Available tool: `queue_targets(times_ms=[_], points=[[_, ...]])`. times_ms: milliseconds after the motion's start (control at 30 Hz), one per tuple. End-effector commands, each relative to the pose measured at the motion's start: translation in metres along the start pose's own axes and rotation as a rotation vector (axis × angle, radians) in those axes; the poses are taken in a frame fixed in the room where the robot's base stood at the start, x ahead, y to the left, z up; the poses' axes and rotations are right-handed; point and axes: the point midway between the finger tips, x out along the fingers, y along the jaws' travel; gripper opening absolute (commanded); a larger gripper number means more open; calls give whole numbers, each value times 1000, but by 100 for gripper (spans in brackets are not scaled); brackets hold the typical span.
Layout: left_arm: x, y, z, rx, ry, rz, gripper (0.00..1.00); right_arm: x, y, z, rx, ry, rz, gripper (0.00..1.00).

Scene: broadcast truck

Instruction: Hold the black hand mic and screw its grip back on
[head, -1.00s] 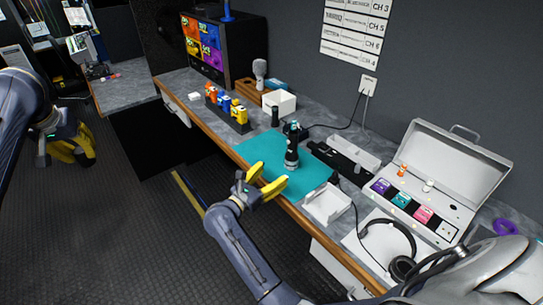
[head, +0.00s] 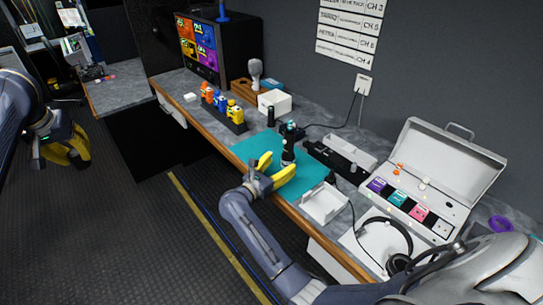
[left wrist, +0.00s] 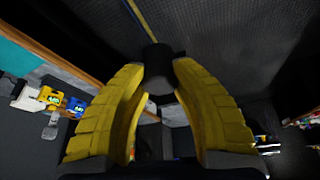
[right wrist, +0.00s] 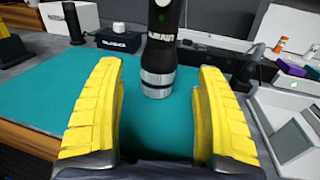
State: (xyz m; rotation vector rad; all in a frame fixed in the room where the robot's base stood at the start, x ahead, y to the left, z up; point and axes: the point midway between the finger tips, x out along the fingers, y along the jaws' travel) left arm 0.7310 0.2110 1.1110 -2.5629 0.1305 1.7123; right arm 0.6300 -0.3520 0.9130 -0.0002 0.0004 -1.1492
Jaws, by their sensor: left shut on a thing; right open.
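The black hand mic (head: 288,150) stands upright on the teal mat (head: 253,150). In the right wrist view the mic (right wrist: 162,30) shows white lettering and silver rings at its lower end; its top is out of frame. My right gripper (head: 275,169) is open, its yellow fingers on the near side of the mic, apart from it. My left gripper (head: 66,147) is far left, over the floor. In the left wrist view it is shut on a dark cylindrical piece (left wrist: 157,62); I cannot tell for certain that this is the grip.
A black cylinder (head: 271,115) stands behind the mat, near a white box (head: 274,102). A white tray (head: 325,204), headphones (head: 398,262) and an open case (head: 452,170) lie to the right. A rack of coloured items (head: 222,108) stands left. The mat's left part is clear.

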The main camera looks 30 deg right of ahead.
Motion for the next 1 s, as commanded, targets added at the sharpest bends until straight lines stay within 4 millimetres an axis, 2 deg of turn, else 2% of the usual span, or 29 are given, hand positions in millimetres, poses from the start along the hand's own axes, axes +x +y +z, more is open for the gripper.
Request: queue_targets(times_ms=[167,400,567,1000], points=[[0,0,0,0,0,0,8,5,0,1,0,-2,-1,72],[0,0,0,0,0,0,8,34,1,4,0,-2,-1,72],[0,0,0,0,0,0,8,48,1,3,1,-1,0,72],[0,0,0,0,0,0,8,52,1,3,1,0,0,72]])
